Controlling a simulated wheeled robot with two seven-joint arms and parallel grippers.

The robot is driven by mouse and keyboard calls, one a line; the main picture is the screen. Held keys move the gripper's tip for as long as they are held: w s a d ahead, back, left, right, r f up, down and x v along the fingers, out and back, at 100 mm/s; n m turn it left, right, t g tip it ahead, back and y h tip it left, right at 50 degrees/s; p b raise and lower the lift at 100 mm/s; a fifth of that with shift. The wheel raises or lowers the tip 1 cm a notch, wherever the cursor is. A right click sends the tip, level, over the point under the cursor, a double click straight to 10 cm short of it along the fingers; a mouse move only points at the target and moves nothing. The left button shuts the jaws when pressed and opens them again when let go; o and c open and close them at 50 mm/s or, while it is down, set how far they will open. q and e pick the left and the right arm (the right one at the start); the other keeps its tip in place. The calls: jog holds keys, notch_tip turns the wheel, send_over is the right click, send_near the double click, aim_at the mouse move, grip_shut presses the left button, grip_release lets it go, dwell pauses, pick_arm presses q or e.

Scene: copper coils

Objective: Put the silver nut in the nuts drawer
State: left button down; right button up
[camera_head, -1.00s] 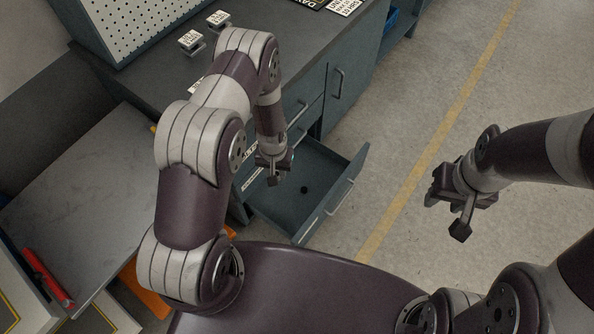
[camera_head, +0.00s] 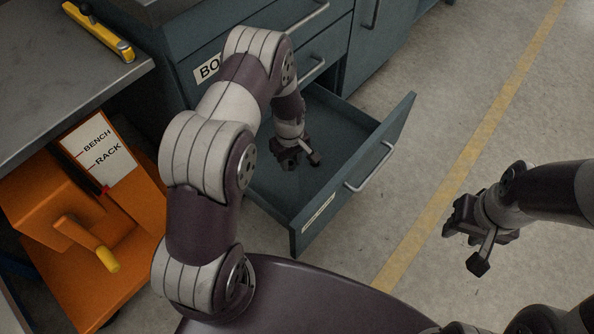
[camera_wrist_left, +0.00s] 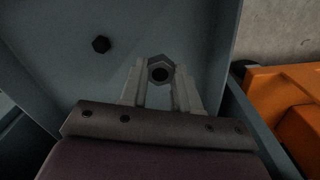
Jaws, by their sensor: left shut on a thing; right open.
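The silver nut (camera_wrist_left: 161,62) is a hexagonal ring held between the fingertips of my left gripper (camera_wrist_left: 160,80) in the left wrist view. In the head view my left gripper (camera_head: 305,160) is over the open lower drawer (camera_head: 372,157), inside its outline, and hides the nut. The wrist view shows the drawer floor (camera_wrist_left: 60,85) beneath; how high the nut is above it I cannot tell. A dark hexagonal nut (camera_wrist_left: 101,44) lies on that floor. The drawer's front label (camera_head: 318,213) is too small to read. My right gripper (camera_head: 470,225) is open and empty, right of the drawer.
A closed drawer above has a label beginning "BO" (camera_head: 207,70). An orange unit (camera_head: 60,225) with a "BENCH / RACK" sign (camera_head: 98,150) stands left of the drawer. A yellow tool (camera_head: 98,30) lies on the grey bench top (camera_head: 60,75). The floor at right is clear.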

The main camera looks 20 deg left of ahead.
aim_at(290, 162)
pick_arm(q)
notch_tip(290, 162, down, 3)
jog(key=shift+w+a+n+b, duration=0.15)
jog(key=shift+n+b, duration=0.15)
jog(key=shift+b, duration=0.45)
notch_tip(290, 162, down, 10)
jog(key=b, duration=0.6)
jog(key=shift+r, duration=0.25)
jog(key=c, duration=0.8)
grip_release()
pick_arm(e)
notch_tip(290, 162, down, 10)
jog(key=shift+r, duration=0.15)
